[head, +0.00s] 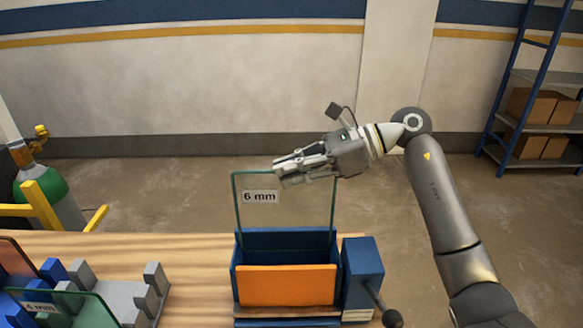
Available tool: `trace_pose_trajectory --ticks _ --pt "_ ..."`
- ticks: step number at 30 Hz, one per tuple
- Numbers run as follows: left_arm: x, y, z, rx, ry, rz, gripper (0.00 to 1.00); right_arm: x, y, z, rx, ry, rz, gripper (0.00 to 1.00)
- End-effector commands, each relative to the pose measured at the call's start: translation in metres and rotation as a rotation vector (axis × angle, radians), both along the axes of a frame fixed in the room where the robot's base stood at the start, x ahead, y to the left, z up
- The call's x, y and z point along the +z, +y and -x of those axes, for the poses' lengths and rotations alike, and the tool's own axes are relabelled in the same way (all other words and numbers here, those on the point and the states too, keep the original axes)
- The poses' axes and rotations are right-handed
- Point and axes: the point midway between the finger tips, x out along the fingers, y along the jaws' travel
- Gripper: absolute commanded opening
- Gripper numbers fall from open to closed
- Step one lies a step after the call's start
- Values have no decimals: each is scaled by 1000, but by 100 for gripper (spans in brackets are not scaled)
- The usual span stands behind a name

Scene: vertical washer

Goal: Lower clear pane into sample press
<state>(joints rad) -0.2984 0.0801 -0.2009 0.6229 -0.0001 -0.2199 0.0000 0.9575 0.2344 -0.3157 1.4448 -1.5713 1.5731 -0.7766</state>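The clear pane (285,210), with green edges and a "6 mm" label, stands upright at the sample press (363,270). The press has a blue body, an orange front plate (287,286) and a black-knobbed lever at its right. The pane's lower part is in front of the blue back wall, behind the orange plate; its bottom edge is not clear to see. My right gripper (290,170) reaches in from the right and appears shut on the pane's top edge. Its fingers cover part of that edge. My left gripper is not in view.
A grey rack (143,305) with blue blocks and tinted panes, one labelled "4 mm" (70,309), stands at the table's left. Bare wooden tabletop (190,262) lies between rack and press. A green gas cylinder (45,190) and yellow rail stand beyond; shelves (545,128) stand far right.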

Motion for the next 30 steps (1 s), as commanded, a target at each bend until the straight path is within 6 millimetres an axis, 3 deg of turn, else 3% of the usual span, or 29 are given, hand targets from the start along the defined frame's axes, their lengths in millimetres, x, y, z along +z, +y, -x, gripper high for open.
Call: trace_pose_trajectory --ticks 30 --pt "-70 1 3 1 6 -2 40 -75 0 0 1 -4 -4 0"
